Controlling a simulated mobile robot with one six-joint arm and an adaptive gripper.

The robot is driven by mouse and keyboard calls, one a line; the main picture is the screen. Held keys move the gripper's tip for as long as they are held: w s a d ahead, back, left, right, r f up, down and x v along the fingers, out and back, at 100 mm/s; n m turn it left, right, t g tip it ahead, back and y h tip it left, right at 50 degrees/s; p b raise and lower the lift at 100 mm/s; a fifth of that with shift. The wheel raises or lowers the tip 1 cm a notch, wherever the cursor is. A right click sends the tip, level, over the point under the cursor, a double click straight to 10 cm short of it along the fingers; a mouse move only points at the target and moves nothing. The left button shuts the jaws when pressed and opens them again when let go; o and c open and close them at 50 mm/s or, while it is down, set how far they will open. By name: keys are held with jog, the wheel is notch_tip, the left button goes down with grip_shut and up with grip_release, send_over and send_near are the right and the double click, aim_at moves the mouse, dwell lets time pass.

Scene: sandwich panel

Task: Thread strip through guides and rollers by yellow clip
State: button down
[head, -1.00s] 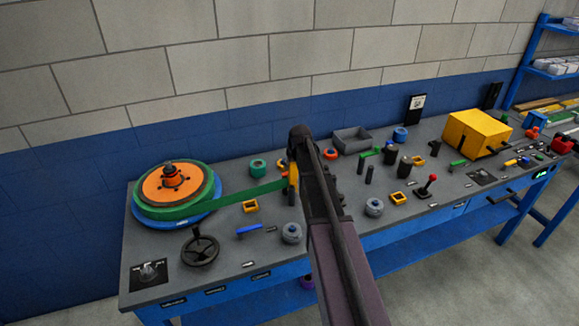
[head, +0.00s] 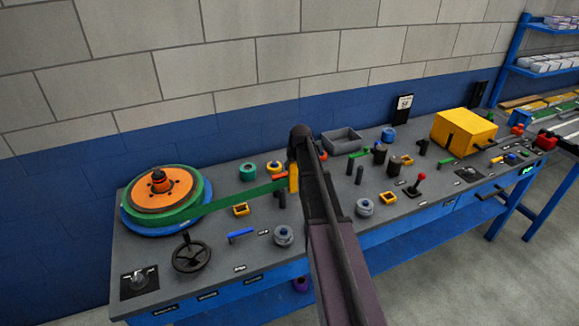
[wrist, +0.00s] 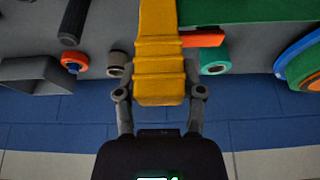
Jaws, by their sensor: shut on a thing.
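The green strip (head: 240,198) runs from the reel (head: 160,188) on the left, on edge above the bench, to the yellow clip (head: 293,178). In the wrist view my gripper (wrist: 160,88) is shut on the ribbed yellow clip (wrist: 159,40), one finger on each side. In the head view my arm hides the fingers and part of the clip. To the right stand thin dark posts (head: 359,175), thicker dark rollers (head: 393,166) and a yellow box (head: 464,132) with dark slots. The strip's far end cannot be made out.
A grey open bin (head: 341,142) stands behind my arm. A black handwheel (head: 191,254), blue handle (head: 241,233), grey ringed part (head: 283,236), yellow square frame (head: 240,210) and red-knobbed lever (head: 417,184) stand on the bench. A wall rises behind.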

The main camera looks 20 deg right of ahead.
jog(key=shift+d, duration=0.7)
jog(key=d, duration=0.8)
jog(key=shift+d, duration=0.35)
dwell(1.1)
jog(key=shift+d, duration=0.15)
dwell(0.3)
jog(key=d, duration=0.8)
jog(key=shift+d, duration=0.35)
dwell(1.0)
jog(key=shift+d, duration=0.15)
dwell(0.4)
